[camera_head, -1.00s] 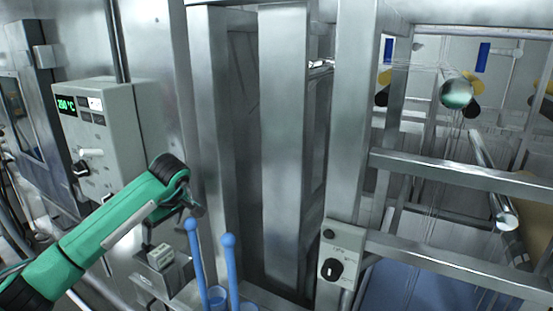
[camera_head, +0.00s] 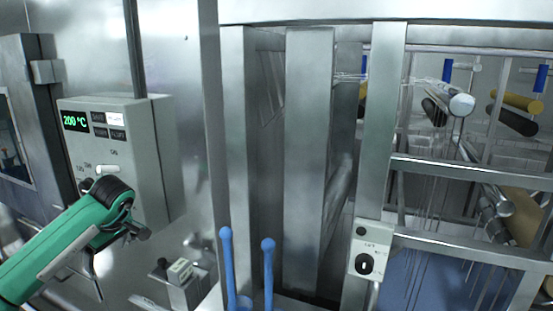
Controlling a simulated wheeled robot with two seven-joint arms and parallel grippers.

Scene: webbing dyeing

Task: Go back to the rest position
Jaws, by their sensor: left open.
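My left arm, green with black joints, comes in from the lower left. My left gripper (camera_head: 138,232) is small and dark in this view, pointing right and down, with open jaws and nothing seen between them. It shows just below the grey control box (camera_head: 150,150), whose lower left part and knob area my arm partly covers. The box display (camera_head: 76,121) reads 200 °C in green. My right gripper is out of view.
Two blue rods with round tops (camera_head: 227,265) stand at the bottom centre. A small metal block (camera_head: 180,285) is beside them. Steel posts (camera_head: 308,150) and a frame with rollers (camera_head: 458,101) fill the right. A small switch box (camera_head: 368,257) hangs on a post.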

